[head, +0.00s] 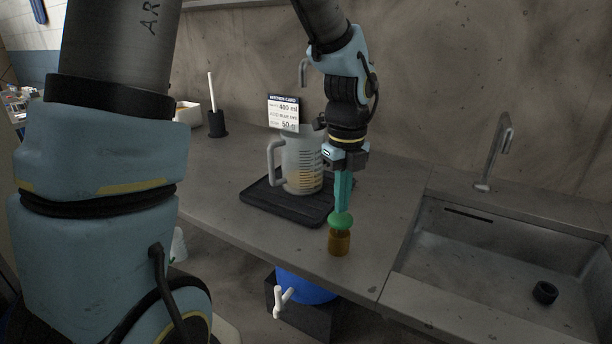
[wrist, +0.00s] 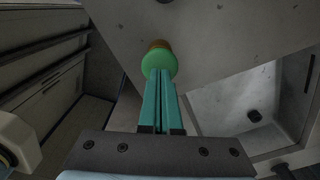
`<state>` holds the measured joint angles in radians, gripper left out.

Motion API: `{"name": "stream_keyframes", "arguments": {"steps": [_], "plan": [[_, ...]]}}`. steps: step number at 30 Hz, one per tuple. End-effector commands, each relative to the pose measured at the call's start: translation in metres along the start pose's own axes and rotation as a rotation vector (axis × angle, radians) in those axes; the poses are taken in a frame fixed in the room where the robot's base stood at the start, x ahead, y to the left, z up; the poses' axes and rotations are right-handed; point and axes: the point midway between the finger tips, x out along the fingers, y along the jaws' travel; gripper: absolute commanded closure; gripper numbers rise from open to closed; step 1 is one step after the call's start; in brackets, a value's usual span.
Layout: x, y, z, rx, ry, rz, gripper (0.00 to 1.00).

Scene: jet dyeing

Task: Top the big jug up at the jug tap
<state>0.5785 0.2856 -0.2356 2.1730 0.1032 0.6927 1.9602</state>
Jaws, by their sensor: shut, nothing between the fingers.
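The big jug (head: 301,165), clear with a grey handle on its left and scale marks, stands upright on a black tray (head: 262,200) on the counter. Its liquid level is hard to tell. A small wall spout (head: 303,72) shows above and behind it; I cannot tell whether this is the jug tap. My gripper (head: 342,207) points down in front and to the right of the jug, its teal fingers together and empty. The fingertips (wrist: 160,76) are at the green top of a small brown jar (head: 339,243); I cannot tell whether they touch.
A recipe card (head: 284,113) stands behind the jug. A sink (head: 480,265) with a tall faucet (head: 495,150) is at the right. A blue container (head: 308,288) with a white tap sits below the counter. A black pot with a white stick (head: 217,122) stands at the back left.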

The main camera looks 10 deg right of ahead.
Motion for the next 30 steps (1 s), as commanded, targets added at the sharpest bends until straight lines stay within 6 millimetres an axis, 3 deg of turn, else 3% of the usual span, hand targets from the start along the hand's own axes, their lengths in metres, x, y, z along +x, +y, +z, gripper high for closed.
{"name": "stream_keyframes", "arguments": {"steps": [30], "plan": [[0.026,0.000,0.000,-0.001,0.001,0.001,1.00]]}}
